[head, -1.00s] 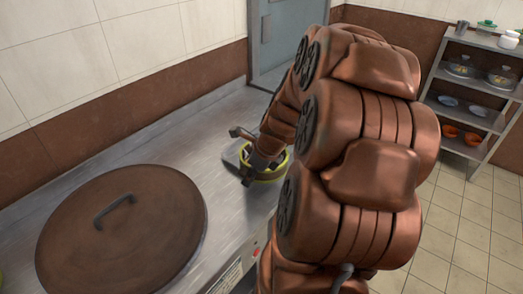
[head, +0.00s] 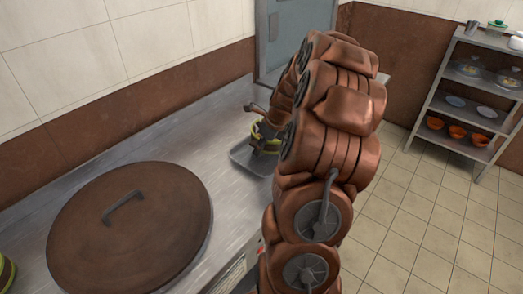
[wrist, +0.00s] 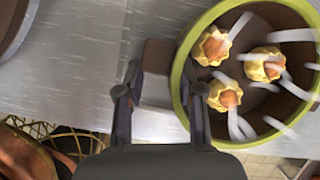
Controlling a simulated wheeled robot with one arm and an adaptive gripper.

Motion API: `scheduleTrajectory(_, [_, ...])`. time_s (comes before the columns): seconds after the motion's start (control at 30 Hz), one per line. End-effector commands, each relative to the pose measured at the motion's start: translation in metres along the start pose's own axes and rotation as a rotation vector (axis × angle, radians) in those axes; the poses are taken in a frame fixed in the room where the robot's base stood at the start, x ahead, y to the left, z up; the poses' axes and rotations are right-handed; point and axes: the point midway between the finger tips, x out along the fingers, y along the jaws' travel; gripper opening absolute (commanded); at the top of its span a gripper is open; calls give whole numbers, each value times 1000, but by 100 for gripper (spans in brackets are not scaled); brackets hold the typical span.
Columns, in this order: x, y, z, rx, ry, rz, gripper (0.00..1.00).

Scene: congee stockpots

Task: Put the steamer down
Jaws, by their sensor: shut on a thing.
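The steamer (head: 265,141) is a round, yellow-green-rimmed vessel at the far end of the steel counter, partly hidden by my arm. In the head view it appears over a shallow grey metal tray (head: 241,158); I cannot tell whether it touches the tray. In the wrist view the steamer (wrist: 184,62) shows a dark inside with three yellow dumplings (wrist: 228,97) and pale wisps of steam. My gripper (wrist: 159,92) is shut on the steamer's brown block-like handle (wrist: 157,58), left of the rim.
A large brown lidded stockpot (head: 160,220) stands at the near left of the counter (head: 215,130). Another green-banded vessel (head: 6,272) is cut off at the left edge. A metal shelf (head: 470,100) with bowls and dishes stands at the back right, with open tiled floor before it.

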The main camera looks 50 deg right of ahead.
Motion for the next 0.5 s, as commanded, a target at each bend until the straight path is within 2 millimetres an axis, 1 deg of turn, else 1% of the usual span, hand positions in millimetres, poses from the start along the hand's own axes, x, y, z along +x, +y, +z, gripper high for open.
scheduleTrajectory(0.1, [2, -9, 2, 0, 1, -1, 0])
scheduleTrajectory(0.27, [5, -12, 3, -1, 1, -2, 0])
scheduleTrajectory(0.37, [13, -11, 0, 0, 1, 2, 0])
scheduleTrajectory(0.5, [29, -11, -7, 0, 0, 1, 0])
